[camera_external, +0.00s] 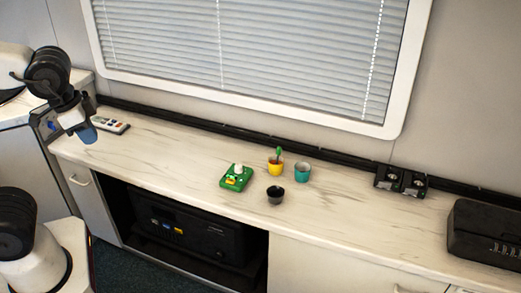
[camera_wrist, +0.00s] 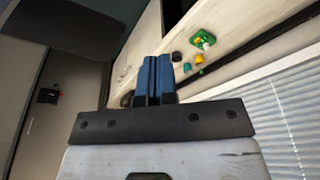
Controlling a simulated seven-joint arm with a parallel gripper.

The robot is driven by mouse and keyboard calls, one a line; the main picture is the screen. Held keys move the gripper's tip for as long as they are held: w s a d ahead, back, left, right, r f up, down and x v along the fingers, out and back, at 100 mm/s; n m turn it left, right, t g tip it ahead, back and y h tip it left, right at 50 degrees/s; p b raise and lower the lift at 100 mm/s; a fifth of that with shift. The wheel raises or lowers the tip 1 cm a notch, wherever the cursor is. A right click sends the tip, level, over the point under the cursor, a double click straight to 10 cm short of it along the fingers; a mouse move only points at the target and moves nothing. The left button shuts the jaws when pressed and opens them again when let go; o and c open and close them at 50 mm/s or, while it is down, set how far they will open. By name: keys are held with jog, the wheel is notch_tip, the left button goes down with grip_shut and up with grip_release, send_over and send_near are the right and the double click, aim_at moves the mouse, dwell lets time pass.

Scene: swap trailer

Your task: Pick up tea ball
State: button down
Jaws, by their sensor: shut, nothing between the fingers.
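I cannot pick out a tea ball for certain. A green block (camera_external: 236,178) with a whitish rounded piece (camera_external: 238,168) on top sits mid-counter; the block also shows in the wrist view (camera_wrist: 202,40). Beside it stand a yellow cup (camera_external: 275,166) with a green piece rising from it, a teal cup (camera_external: 302,172) and a small black cup (camera_external: 275,195). Whether any cup holds a ball is too small to tell. My gripper (camera_external: 88,134) is at the counter's left end, well away from these items. Its blue fingers (camera_wrist: 153,80) are together and empty.
A remote control (camera_external: 109,122) lies close to my gripper. Two black devices (camera_external: 401,180) and a black case (camera_external: 487,232) are on the right. A dark rail and window blinds (camera_external: 240,45) are behind the counter (camera_external: 180,158). The counter between remote and green block is clear.

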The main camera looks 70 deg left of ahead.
dwell(0.4)
jog(key=c, duration=1)
grip_release()
jog(key=shift+o, duration=0.2)
